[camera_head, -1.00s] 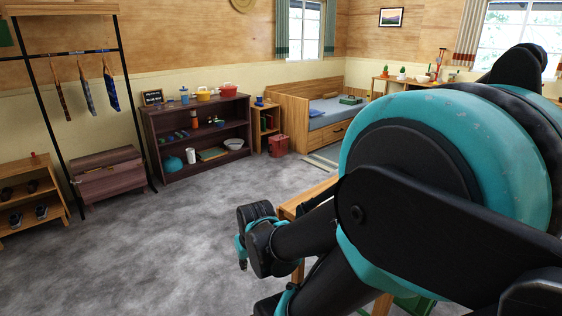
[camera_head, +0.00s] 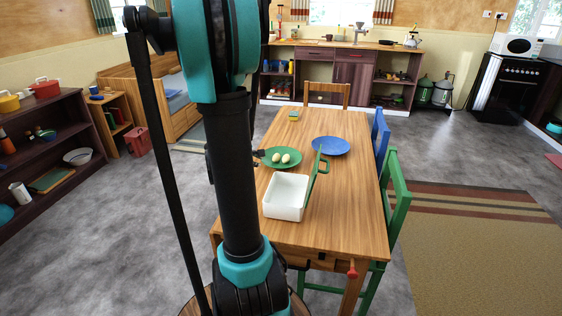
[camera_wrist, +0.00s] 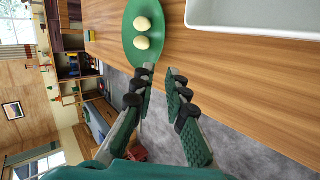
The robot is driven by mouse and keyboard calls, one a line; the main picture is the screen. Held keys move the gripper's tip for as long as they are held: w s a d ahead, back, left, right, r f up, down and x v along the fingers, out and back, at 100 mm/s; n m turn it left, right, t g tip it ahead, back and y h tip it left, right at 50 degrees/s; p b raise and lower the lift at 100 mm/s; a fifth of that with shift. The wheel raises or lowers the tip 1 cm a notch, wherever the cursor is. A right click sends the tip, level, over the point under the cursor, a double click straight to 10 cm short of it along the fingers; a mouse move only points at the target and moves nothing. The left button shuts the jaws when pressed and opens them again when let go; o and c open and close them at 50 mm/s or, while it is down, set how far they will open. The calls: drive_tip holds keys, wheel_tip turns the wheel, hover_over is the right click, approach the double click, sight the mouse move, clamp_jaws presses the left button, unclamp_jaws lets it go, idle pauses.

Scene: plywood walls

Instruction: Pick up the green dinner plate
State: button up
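The green dinner plate (camera_head: 296,157) lies flat on the wooden table near its left edge, with two pale eggs (camera_head: 286,158) on it. In the wrist view the plate (camera_wrist: 157,33) is at the top, just beyond the fingertips, and its near rim overlaps the left fingertip in the picture. My gripper (camera_wrist: 160,73) is open and empty, with a gap between its two fingers. In the head view only a small dark part of it shows at the plate's left rim; my arm hides the rest. I cannot tell whether a finger touches the plate.
A white rectangular dish (camera_head: 284,211) stands nearer on the table, with a slim green thing (camera_head: 314,175) beside it. A blue plate (camera_head: 330,146) lies right of the green plate. Green (camera_head: 397,205) and blue (camera_head: 381,140) chairs stand along the right side.

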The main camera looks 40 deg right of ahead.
sight(272, 173)
drive_tip(key=x, duration=1.6)
drive_tip(key=shift+f, duration=0.1)
drive_tip(key=shift+c, duration=0.6)
clamp_jaws()
